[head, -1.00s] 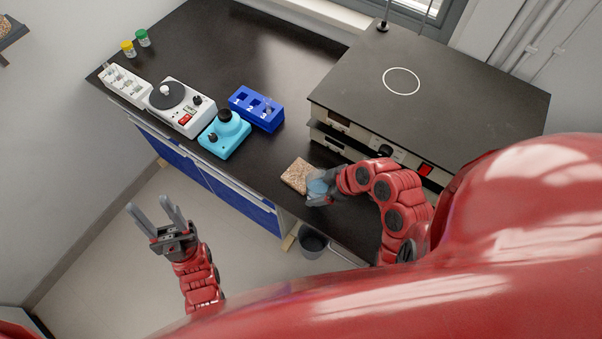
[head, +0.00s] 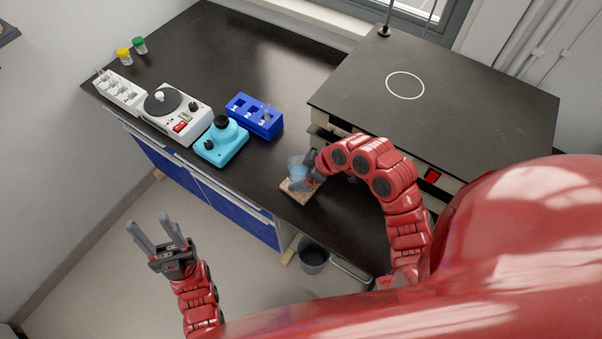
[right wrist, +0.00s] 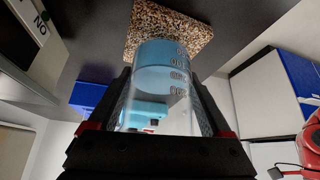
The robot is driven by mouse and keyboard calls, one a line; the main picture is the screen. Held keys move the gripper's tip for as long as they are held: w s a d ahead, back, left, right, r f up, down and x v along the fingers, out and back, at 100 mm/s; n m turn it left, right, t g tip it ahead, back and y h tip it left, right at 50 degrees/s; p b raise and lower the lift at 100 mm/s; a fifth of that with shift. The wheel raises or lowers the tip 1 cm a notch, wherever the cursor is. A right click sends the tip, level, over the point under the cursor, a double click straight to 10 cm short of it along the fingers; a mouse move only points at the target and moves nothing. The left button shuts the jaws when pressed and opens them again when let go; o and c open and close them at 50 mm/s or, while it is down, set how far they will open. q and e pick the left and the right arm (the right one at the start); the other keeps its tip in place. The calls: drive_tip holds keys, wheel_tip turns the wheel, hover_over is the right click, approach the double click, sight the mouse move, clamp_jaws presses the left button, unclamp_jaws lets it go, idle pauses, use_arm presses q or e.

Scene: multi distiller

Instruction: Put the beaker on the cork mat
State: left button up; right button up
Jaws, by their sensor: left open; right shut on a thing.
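The cork mat (head: 301,195) lies on the dark bench near its front edge. My right gripper (head: 306,173) is shut on the beaker (head: 298,171), a clear vessel with blue liquid. In the head view the beaker overlaps the mat. In the right wrist view the beaker (right wrist: 163,85) sits between the fingers (right wrist: 160,110), its graduations showing, with the speckled mat (right wrist: 170,25) beyond its base. Whether the base touches the mat I cannot tell. My left gripper (head: 157,232) is open and empty, out over the floor in front of the bench.
A blue numbered rack (head: 255,116), a turquoise device (head: 221,142) and a white device with a dark disc (head: 176,113) stand left of the mat. A large hotplate unit (head: 433,95) stands at the right behind my right arm. A bin (head: 313,257) is on the floor.

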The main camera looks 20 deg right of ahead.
drive_tip(key=shift+f, duration=0.4)
drive_tip(key=shift+f, duration=0.1)
drive_tip(key=o, duration=1.4)
drive_tip(key=b+v, duration=0.1)
drive_tip(key=v, duration=0.5)
drive_tip(key=shift+w, duration=0.15)
drive_tip(key=v, duration=0.6)
drive_tip(key=shift+p, duration=0.45)
